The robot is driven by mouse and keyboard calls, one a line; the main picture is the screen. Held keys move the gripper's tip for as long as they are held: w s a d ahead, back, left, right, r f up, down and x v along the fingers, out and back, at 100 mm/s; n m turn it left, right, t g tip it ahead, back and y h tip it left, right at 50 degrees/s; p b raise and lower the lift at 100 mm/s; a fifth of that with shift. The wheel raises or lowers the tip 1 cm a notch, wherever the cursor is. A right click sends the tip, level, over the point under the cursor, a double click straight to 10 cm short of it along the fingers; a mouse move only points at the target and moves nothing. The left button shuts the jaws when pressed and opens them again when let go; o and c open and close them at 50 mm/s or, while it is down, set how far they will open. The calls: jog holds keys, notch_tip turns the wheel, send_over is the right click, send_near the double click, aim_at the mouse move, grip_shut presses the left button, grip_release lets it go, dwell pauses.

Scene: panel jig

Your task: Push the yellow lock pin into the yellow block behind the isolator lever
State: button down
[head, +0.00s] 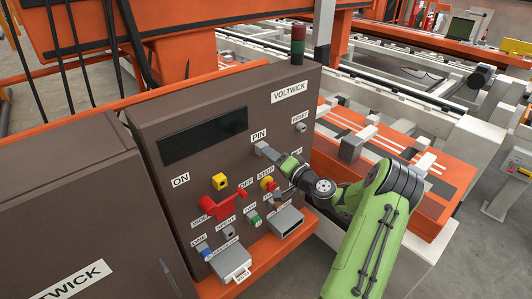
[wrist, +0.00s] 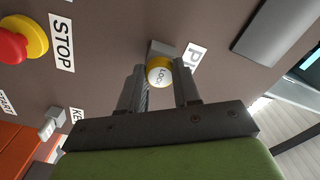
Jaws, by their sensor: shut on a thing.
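The yellow lock pin (wrist: 159,72), with a round head marked LOCK, is between my gripper's fingers in the wrist view. My gripper (wrist: 160,80) is shut on it. Behind its head is the grey holder (wrist: 160,48) beside the PIN label; I cannot tell how deep the pin sits in it. In the head view my gripper (head: 277,158) is at this holder (head: 264,149), and the pin is hidden there. The yellow block (head: 220,181) is on the panel to the left and lower, just above the red isolator lever (head: 209,208).
Several small knobs and a grey box (head: 286,221) stick out lower down. A dark display (head: 205,136) is at upper left. An orange ledge (head: 262,260) runs below.

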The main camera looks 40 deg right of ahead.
jog(key=shift+s+b, duration=0.4)
jog(key=shift+s, duration=0.3)
jog(key=shift+s+b, duration=0.85)
jog(key=shift+s, duration=0.85)
